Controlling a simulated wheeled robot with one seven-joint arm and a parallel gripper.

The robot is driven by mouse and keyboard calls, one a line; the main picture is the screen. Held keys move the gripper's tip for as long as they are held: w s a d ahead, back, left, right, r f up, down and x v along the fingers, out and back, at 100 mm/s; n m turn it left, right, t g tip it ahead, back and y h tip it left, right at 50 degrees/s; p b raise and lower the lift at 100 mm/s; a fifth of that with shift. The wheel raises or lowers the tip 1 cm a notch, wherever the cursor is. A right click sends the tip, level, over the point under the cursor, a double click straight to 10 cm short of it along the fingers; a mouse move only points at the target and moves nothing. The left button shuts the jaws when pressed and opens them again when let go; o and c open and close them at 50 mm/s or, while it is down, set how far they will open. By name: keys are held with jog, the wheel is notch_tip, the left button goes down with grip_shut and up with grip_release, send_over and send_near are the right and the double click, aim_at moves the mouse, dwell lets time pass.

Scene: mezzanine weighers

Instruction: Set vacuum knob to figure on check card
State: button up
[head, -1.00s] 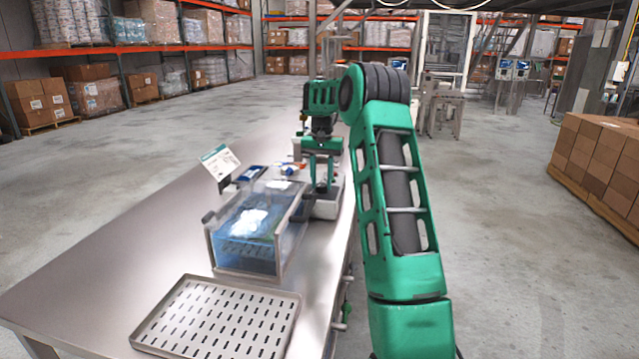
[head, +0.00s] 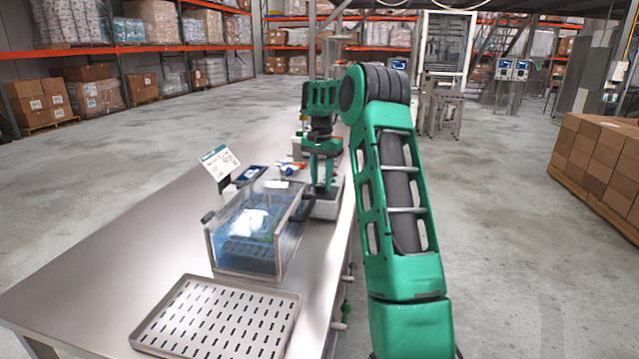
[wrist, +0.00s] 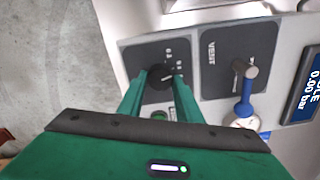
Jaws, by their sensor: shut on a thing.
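The black vacuum knob (wrist: 160,77) sits on a dark dial plate with small white figures, in the wrist view. My gripper (wrist: 161,82) is shut on the knob, one finger on each side; the head view shows the gripper (head: 322,185) pointing down at the machine behind the clear tank. The knob is hidden in the head view. The check card (head: 220,162) stands tilted on a dark holder at the tank's far left; its print is too small to read. A display (wrist: 305,92) at the right of the wrist view reads 0.00 bar.
The clear tank (head: 245,262) with blue contents and a perforated tray (head: 290,300) stand on the steel table (head: 105,250), whose left side is bare.

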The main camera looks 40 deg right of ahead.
aim_at(319, 184)
jog(key=shift+w+a+r, duration=0.15)
jog(key=shift+w+a, duration=0.1)
jog(key=o, duration=1)
jog(key=shift+o, duration=0.2)
jog(key=shift+d, duration=0.1)
jog(key=shift+s, duration=0.1)
notch_tip(319, 184, up, 11)
